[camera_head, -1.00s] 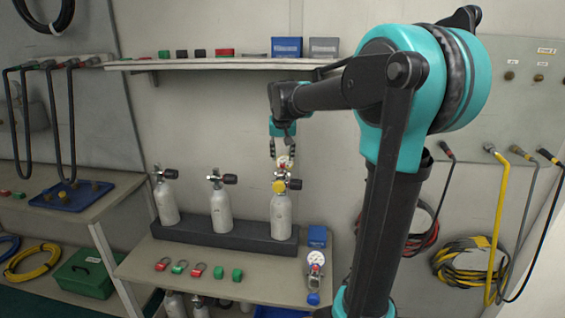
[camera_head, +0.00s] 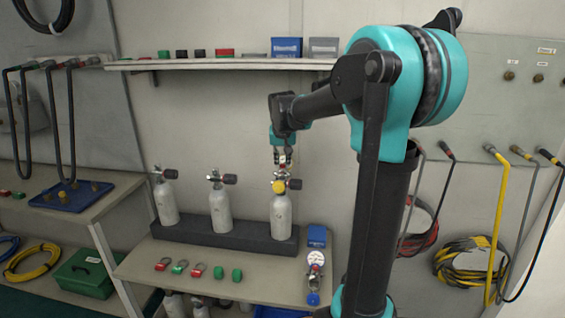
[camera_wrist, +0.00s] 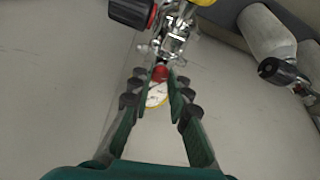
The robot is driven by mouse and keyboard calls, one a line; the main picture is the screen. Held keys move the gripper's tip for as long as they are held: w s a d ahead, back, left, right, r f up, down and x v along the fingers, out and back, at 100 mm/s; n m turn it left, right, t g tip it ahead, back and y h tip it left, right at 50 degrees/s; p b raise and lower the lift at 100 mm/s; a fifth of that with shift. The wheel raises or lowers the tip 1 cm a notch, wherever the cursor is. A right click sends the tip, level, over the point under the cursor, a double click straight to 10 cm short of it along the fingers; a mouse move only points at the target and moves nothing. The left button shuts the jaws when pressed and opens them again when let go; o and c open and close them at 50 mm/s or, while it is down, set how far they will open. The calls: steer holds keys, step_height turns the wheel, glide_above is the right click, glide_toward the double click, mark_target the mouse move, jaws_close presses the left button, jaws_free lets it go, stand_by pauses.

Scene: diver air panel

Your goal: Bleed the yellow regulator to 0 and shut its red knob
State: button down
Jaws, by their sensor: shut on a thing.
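The yellow regulator (camera_head: 278,187) sits on top of the rightmost grey cylinder (camera_head: 281,217) in the rack. Its yellow part (camera_wrist: 205,3) also shows at the top edge of the wrist view. In the wrist view a red knob (camera_wrist: 160,73) sits between my fingertips, in front of a round white gauge face (camera_wrist: 157,95). My gripper (camera_head: 284,163) reaches down from above onto the regulator and is shut on the red knob. A black valve handwheel (camera_head: 295,184) sticks out to the right of the cylinder. The gauge's reading is too small to tell.
Two more cylinders (camera_head: 221,208) (camera_head: 168,201) stand in the dark rack (camera_head: 205,237) to the left. Several red and green padlock-like items (camera_head: 180,266) lie on the bench. Another gauge (camera_head: 315,259) stands at the bench's right. A shelf (camera_head: 200,65) runs above.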

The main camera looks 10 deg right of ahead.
steer(key=shift+m, duration=0.4)
steer(key=m+h, duration=0.1)
steer(key=m, duration=0.1)
steer(key=m+h, duration=0.1)
steer(key=m, duration=0.1)
steer(key=shift+w+a+m+g, duration=0.1)
steer(key=shift+a+m+g, duration=0.1)
steer(key=shift+m+g, duration=0.1)
steer(key=m+g, duration=0.1)
steer(key=m, duration=0.1)
steer(key=m+h, duration=0.1)
steer(key=m, duration=0.2)
steer(key=shift+w+a+g, duration=0.15)
steer(key=shift+w+g, duration=0.05)
steer(key=shift+g, duration=0.2)
steer(key=m+g, duration=0.1)
steer(key=m, duration=0.2)
steer(key=m+g+h, duration=0.1)
steer(key=m, duration=0.1)
steer(key=shift+w+m, duration=0.2)
steer(key=shift+m, duration=0.2)
steer(key=m+g, duration=0.1)
steer(key=m, duration=0.1)
steer(key=m+g, duration=0.1)
steer(key=m, duration=0.2)
steer(key=shift+w+y, duration=0.15)
steer(key=shift+y, duration=0.15)
steer(key=shift+m, duration=0.3)
steer(key=c, duration=1.4)
jaws_free()
